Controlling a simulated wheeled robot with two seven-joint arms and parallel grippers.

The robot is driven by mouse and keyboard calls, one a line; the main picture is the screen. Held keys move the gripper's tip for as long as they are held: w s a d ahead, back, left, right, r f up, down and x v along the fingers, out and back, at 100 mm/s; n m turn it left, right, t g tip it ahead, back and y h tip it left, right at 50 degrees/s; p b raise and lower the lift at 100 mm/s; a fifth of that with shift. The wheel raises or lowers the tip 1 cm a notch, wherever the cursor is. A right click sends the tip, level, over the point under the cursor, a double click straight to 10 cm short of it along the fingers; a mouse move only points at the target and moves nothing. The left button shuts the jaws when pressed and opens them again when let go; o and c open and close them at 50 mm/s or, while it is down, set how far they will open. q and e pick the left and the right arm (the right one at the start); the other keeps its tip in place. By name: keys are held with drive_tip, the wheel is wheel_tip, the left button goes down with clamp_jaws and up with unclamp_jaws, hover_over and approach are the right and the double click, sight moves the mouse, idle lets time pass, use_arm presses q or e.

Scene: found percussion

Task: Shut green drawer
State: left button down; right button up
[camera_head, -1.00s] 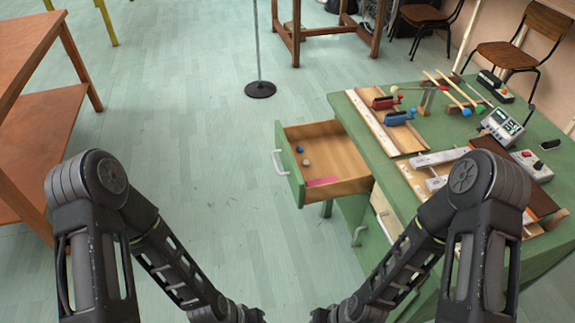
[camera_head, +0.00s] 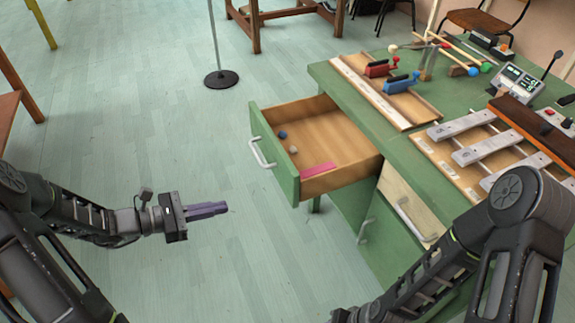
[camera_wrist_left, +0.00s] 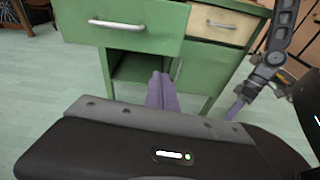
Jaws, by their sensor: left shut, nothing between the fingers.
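The green drawer (camera_head: 285,178) stands pulled out from the left side of the green desk, with a pale handle (camera_head: 262,153) on its front. Its wooden inside holds a blue ball, a small pale ball and a pink piece. In the left wrist view the drawer front (camera_wrist_left: 150,38) fills the top left. My left gripper (camera_head: 222,208) is shut and empty, in front of the drawer and apart from it; its purple fingers (camera_wrist_left: 161,82) point toward the desk. My right gripper's purple finger (camera_wrist_left: 236,108) shows at the right of the wrist view; its opening is unclear.
The green desk (camera_head: 330,75) carries mallets, wood blocks, metal bars and a small device. A cream drawer (camera_head: 408,212) beside the green one looks shut. A stand with a round black base (camera_head: 221,79) is on the floor behind. The floor left of the drawer is clear.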

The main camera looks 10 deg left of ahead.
use_arm(q)
drive_tip(key=r, duration=0.2)
drive_tip(key=r+t+h, duration=0.1)
drive_tip(key=r, duration=0.1)
drive_tip(key=r+h, duration=0.1)
drive_tip(key=r, duration=0.1)
drive_tip(key=shift+w+d+n, duration=0.3)
drive_tip(key=shift+w+n, duration=0.1)
drive_tip(key=b, duration=0.2)
approach(284, 169)
drive_tip(key=x, duration=0.7)
